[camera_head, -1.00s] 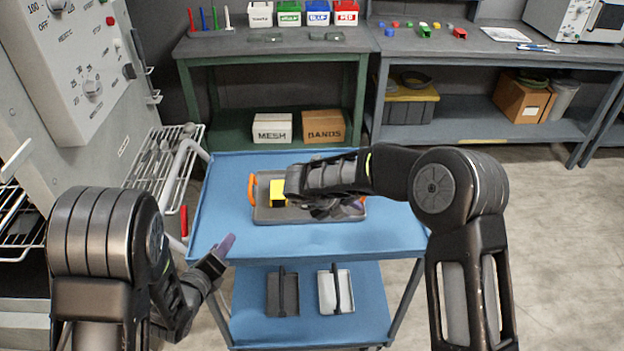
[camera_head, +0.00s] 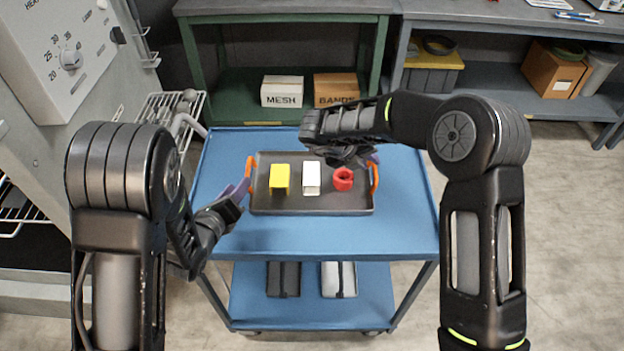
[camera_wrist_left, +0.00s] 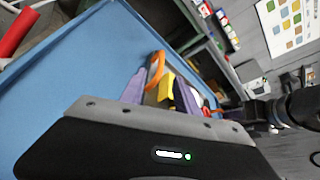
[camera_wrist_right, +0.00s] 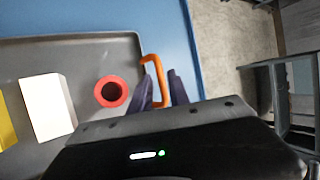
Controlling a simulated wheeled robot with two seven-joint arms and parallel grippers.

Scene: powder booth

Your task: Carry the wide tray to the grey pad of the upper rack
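The wide tray (camera_head: 262,204) is dark grey with an orange handle at each end and lies on the blue cart. It carries a yellow block (camera_head: 279,178), a white block (camera_head: 311,178) and a red ring-shaped piece (camera_head: 343,179). My left gripper (camera_head: 240,188) is open at the left handle (camera_head: 250,168); the left wrist view shows this handle (camera_wrist_left: 156,66) between the fingers. My right gripper (camera_wrist_right: 161,88) is open, with its fingers on either side of the right handle (camera_wrist_right: 153,62). Wire racks (camera_head: 152,106) show at the left; I cannot make out a grey pad.
The blue cart's top (camera_head: 290,238) is clear in front of the tray. Its lower shelf holds a dark and a light carrier. An oven-like panel (camera_head: 60,60) stands at the left. Behind are a green bench with MESH (camera_head: 282,92) and BANDS boxes, and a grey bench.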

